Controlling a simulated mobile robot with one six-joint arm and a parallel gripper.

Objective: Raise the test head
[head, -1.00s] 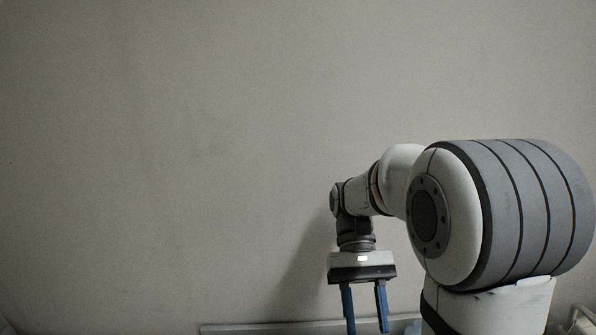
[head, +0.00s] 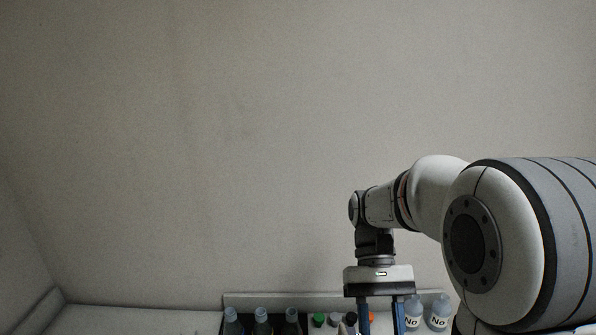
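No test head can be made out in the head view. My gripper (head: 381,318) hangs pointing down at the bottom, right of centre. Its two blue fingers are apart with a gap between them. The fingertips are cut off by the lower edge of the picture. No held object shows between the visible parts of the fingers.
A row of dark bottles (head: 262,322), small capped containers with a green cap (head: 318,320), and clear bottles marked "No" (head: 438,313) stands along the bottom, before a pale ledge (head: 240,299).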

